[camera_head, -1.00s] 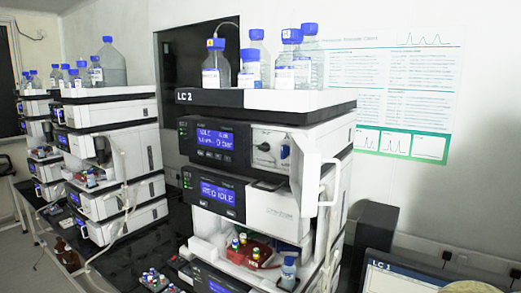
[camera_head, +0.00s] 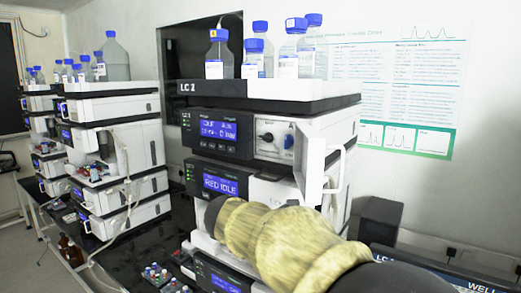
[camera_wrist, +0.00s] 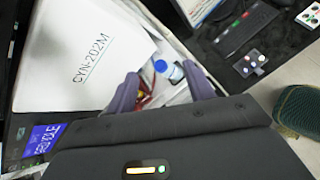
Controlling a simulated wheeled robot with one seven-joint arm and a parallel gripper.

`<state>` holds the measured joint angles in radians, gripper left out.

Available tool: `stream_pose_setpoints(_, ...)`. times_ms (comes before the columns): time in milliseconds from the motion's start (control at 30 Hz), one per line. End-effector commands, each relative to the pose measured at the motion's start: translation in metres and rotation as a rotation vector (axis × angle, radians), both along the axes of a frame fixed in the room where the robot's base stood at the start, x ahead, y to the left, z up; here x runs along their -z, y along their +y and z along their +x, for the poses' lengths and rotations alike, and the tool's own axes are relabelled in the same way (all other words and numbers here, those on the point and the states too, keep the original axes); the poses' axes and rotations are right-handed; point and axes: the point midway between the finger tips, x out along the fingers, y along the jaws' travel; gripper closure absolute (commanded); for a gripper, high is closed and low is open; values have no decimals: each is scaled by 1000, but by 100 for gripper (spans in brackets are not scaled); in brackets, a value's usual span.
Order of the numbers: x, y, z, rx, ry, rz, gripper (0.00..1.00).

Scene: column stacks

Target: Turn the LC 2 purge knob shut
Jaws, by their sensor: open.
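The LC 2 stack (camera_head: 270,88) stands in the middle of the head view. Its purge knob (camera_head: 266,137) is a small dark knob on a light panel, right of the upper blue display (camera_head: 217,129). Its exact turn angle is too small to read. My yellow-sleeved arm reaches in from the lower right, below the knob and in front of the stack's lower units. My gripper (camera_wrist: 160,69) shows in the wrist view with its two purple-grey fingers apart and nothing held. The knob is not visible in the wrist view.
An open white door with a handle (camera_head: 325,170) juts out at the stack's right side. Blue-capped bottles (camera_head: 217,55) stand on top. Another instrument stack (camera_head: 115,140) is at left.

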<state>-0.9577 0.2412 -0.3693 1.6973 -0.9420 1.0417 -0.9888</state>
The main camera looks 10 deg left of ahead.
Motion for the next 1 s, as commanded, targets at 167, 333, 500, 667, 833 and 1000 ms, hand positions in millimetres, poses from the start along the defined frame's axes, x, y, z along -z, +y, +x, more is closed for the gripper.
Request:
stream_pose_setpoints(167, -67, 58, -2, -154, -102, -259, 47)
stream_pose_setpoints(333, -147, 114, -28, -237, -232, -515, 47)
stream_pose_setpoints(500, -196, 142, -57, -248, -312, -656, 47)
stream_pose_setpoints(667, -203, 145, -61, -246, -322, -679, 47)
stream_pose_setpoints(833, -203, 145, -61, -245, -321, -677, 47)
stream_pose_setpoints(1000, -203, 141, -55, -244, -319, -677, 47)
